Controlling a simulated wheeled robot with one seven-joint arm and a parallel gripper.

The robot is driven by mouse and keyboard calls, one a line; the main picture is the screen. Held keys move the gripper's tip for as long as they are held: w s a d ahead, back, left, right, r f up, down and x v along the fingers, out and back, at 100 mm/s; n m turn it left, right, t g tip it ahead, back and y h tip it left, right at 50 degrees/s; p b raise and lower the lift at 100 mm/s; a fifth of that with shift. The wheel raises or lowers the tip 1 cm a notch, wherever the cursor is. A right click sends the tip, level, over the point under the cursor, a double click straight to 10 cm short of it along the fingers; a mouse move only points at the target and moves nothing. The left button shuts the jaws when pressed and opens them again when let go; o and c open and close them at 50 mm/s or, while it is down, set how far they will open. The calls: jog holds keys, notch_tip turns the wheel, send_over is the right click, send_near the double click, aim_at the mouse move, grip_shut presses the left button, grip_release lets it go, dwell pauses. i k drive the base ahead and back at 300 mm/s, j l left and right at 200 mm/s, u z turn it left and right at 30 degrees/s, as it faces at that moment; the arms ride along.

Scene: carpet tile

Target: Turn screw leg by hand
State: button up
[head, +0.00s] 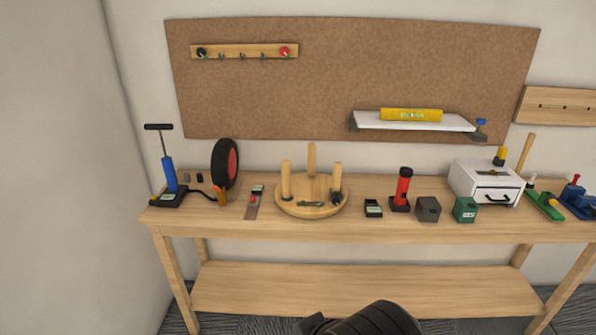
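A round wooden stool seat (312,208) lies upside down on the workbench, left of the middle. Three wooden legs stand up from it: a left leg (286,181), a back leg (311,161) and a right leg (337,177). A small dark object (337,198) is at the foot of the right leg. A small greenish tool (310,204) lies flat on the seat. Whether any leg is loose cannot be told. A dark rounded part at the bottom edge looks like my arm, well in front of the bench; no gripper fingers show.
The wooden workbench (400,232) has a lower shelf (365,290). Left of the stool are a blue pump (169,174), a wheel (225,163) and a flat tool (253,205). Right are a red torch (403,187), small boxes (428,209) and a white drawer unit (487,182).

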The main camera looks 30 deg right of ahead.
aim_at(286, 166)
jog(key=i+l+u, duration=0.2)
jog(key=i+l, duration=0.2)
jog(key=i+l+u, duration=0.25)
jog(key=i+l, duration=0.25)
jog(key=i+l+u, duration=0.2)
jog(key=i+l, duration=0.2)
jog(key=l, duration=0.15)
